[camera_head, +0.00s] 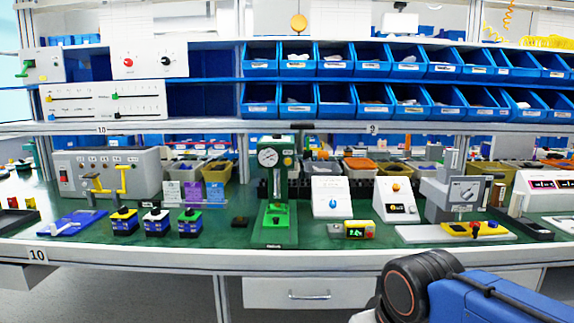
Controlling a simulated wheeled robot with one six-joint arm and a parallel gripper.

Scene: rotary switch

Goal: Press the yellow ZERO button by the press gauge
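A green press (276,212) stands upright on the bench near the middle of the view. Its round white dial gauge (267,157) faces me at the top of the press. A small yellow spot (288,161) sits just right of the gauge and looks like the yellow button; its lettering is too small to read. Part of my blue and black arm shows at the lower right, in front of the bench and well apart from the press. My gripper is outside the view.
Right of the press are a yellow box with a lit green display (359,230), a white panel with a blue knob (331,197) and a grey machine (452,193). A shelf edge (200,127) runs behind the press top.

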